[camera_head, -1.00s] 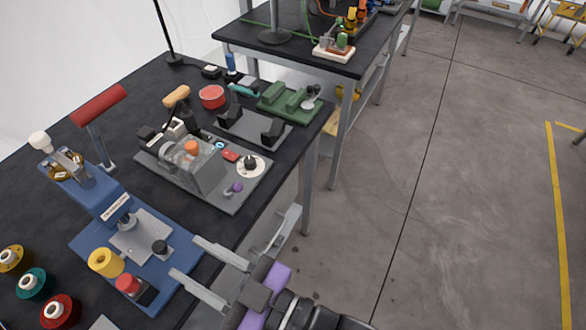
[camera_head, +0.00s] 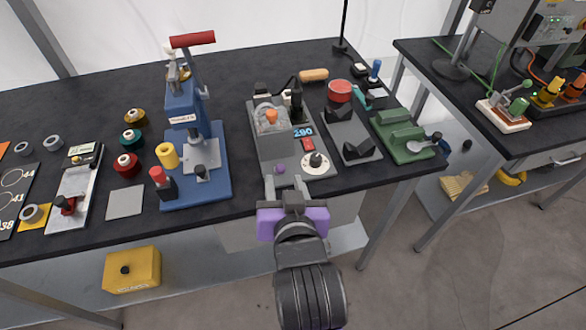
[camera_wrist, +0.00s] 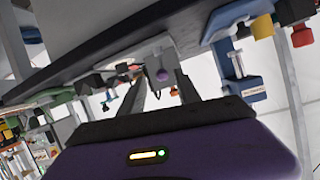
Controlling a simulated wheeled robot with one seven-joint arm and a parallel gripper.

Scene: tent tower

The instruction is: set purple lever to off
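The purple lever shows as a small round purple knob (camera_head: 280,168) low on the front of a grey machine (camera_head: 273,140) at the table's front edge. In the wrist view the purple knob (camera_wrist: 163,75) appears between my two fingers, farther off. My gripper (camera_head: 286,184) is open and empty, just in front of the machine. In the wrist view my gripper's fingers (camera_wrist: 160,96) are spread apart. I cannot tell whether a finger touches the machine. The lever's stem and its on or off position are too small to read.
The table's front edge lies below my gripper.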

